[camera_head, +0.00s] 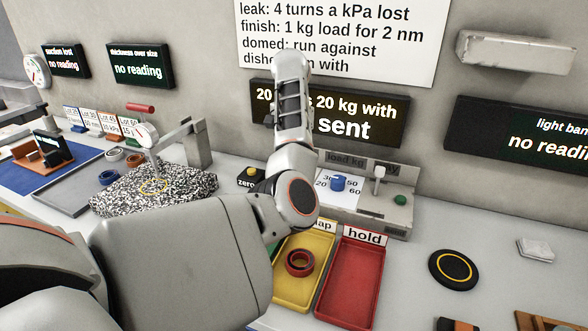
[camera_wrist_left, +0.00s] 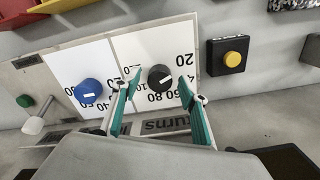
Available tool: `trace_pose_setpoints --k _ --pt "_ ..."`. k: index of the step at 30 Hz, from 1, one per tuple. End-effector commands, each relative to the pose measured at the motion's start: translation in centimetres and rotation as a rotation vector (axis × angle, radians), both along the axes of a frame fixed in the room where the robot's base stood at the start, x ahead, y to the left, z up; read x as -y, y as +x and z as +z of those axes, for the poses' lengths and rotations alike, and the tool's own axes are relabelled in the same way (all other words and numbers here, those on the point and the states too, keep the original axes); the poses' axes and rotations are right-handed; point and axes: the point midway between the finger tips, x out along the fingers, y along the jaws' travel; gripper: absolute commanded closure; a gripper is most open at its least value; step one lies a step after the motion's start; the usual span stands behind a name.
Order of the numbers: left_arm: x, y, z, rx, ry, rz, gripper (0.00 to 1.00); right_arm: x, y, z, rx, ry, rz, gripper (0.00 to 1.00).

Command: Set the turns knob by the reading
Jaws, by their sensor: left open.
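The black turns knob (camera_wrist_left: 160,78) sits on a white numbered dial plate, its white mark slanting across its face. My left gripper (camera_wrist_left: 159,80) is open, its teal fingertips on either side of the knob; I cannot tell whether they touch it. In the head view my left arm hides this knob and the gripper. A blue load knob (camera_head: 339,183) stands beside it and also shows in the wrist view (camera_wrist_left: 88,91). A dark display (camera_head: 365,118) reads "20", "20 kg with" and "sent", partly covered by my arm. My right gripper is not in view.
The panel also has a pale lever (camera_head: 378,175) and green button (camera_head: 400,199). A yellow button box (camera_wrist_left: 227,57) is beside it. A yellow tray (camera_head: 320,243) with a red ring (camera_head: 300,263) and a red tray (camera_head: 352,280) stand in front. A speckled block (camera_head: 185,188) is left.

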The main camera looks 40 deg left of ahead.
Motion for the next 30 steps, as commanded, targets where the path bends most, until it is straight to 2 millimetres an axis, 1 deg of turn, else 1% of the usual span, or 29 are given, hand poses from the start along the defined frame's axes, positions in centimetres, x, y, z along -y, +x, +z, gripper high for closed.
trace_pose_setpoints --k 1,3,7,12,13,14,15,17,25,30 --pt "0.0 0.0 -0.6 -0.002 0.000 0.001 0.57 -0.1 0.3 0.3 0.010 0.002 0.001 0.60" --pt "0.0 0.0 -0.9 0.000 0.000 0.001 0.57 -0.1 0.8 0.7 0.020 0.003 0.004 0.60" --pt "0.0 0.0 -1.0 0.001 0.001 0.000 0.57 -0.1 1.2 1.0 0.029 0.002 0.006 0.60" --pt "0.0 0.0 -0.9 0.002 0.001 0.000 0.57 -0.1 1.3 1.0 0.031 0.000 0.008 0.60" --pt "0.0 0.0 -1.0 0.002 0.001 0.000 0.62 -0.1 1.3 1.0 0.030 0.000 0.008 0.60" --pt "0.0 0.0 -1.0 0.002 0.001 0.000 0.70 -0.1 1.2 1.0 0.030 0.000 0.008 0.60" --pt "0.0 0.0 -1.0 0.002 0.001 0.000 0.80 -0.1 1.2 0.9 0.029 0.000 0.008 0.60" --pt "0.0 0.0 -1.0 0.002 0.001 0.000 0.95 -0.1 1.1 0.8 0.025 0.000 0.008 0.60" --pt "0.0 0.0 -1.0 0.001 0.001 -0.011 0.95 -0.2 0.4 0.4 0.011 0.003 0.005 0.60" --pt "0.0 0.0 -0.9 0.001 0.000 -0.060 0.95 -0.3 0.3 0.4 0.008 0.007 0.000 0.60"
